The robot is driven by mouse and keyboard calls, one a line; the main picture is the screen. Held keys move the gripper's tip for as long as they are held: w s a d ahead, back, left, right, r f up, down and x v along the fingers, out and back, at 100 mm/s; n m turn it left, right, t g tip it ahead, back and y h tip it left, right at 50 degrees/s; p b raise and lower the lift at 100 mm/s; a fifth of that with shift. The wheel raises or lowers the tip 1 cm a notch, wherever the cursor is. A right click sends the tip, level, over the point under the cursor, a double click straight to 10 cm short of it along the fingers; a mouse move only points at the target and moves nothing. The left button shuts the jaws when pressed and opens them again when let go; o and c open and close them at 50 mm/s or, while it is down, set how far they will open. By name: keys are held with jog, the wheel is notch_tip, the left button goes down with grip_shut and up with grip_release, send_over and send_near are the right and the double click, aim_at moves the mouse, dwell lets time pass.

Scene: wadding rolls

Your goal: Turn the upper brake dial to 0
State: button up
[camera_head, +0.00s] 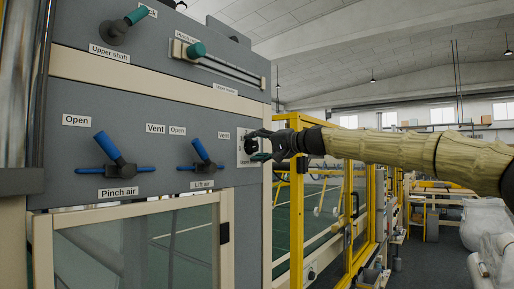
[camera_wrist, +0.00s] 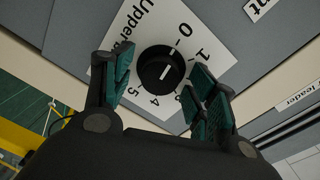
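The upper brake dial (camera_wrist: 151,66) is a round black knob with a short white mark, on a white plate (camera_wrist: 215,47) reading "Upper". The 0, 1, 4 and 5 are readable; the stretch between 1 and 4 is partly behind a finger. I cannot tell surely which number the mark indicates. Small gaps seem to show, but contact is unclear. In the head view my gripper (camera_head: 262,146) is at the white plate (camera_head: 242,158) on the panel's right edge and hides the dial.
Left of the dial are the blue lift air lever (camera_head: 203,152) and the blue pinch air lever (camera_head: 110,150). Green-handled controls (camera_head: 130,20) sit higher on the panel. A yellow frame (camera_head: 297,215) stands just right of the panel, below my arm.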

jog(key=shift+s, duration=0.1)
jog(key=v, duration=1.2)
dwell(0.4)
